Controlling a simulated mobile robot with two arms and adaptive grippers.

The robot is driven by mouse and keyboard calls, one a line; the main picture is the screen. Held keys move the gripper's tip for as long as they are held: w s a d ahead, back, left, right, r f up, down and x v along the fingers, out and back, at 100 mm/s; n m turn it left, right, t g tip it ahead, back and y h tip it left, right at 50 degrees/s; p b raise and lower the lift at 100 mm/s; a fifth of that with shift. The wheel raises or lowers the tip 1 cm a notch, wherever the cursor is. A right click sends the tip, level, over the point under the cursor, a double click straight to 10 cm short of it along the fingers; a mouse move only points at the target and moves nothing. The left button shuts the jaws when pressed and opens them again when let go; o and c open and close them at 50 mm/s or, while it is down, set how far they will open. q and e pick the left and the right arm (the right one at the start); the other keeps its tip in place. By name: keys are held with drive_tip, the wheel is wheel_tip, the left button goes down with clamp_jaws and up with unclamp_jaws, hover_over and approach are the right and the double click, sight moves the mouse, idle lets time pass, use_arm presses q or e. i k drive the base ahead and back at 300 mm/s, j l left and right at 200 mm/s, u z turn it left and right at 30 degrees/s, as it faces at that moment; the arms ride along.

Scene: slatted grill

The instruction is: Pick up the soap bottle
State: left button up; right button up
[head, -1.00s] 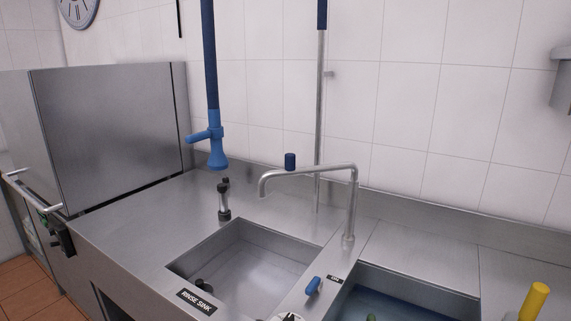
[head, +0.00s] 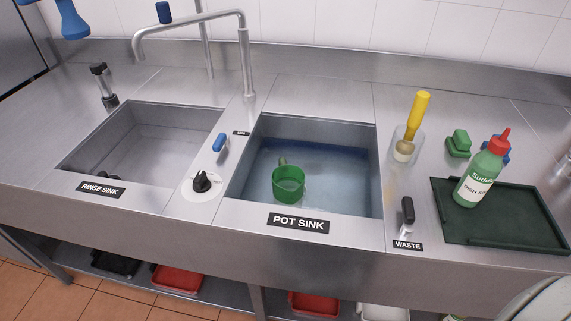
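The soap bottle (head: 480,175) is green with a red cap and a white label. It stands on a dark green tray (head: 490,232) on the counter at the right in the head view. It is partly in front of a small blue item behind it. Neither of my grippers shows in the head view.
A yellow-handled brush (head: 420,112) stands in a clear holder left of the tray, with a green scrubber (head: 458,143) behind. A green mug (head: 288,184) sits in the pot sink (head: 305,207). A tall faucet (head: 247,55) and a black waste handle (head: 407,210) stick up.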

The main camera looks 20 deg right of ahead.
sight(487, 166)
drive_tip(key=z, duration=1.95)
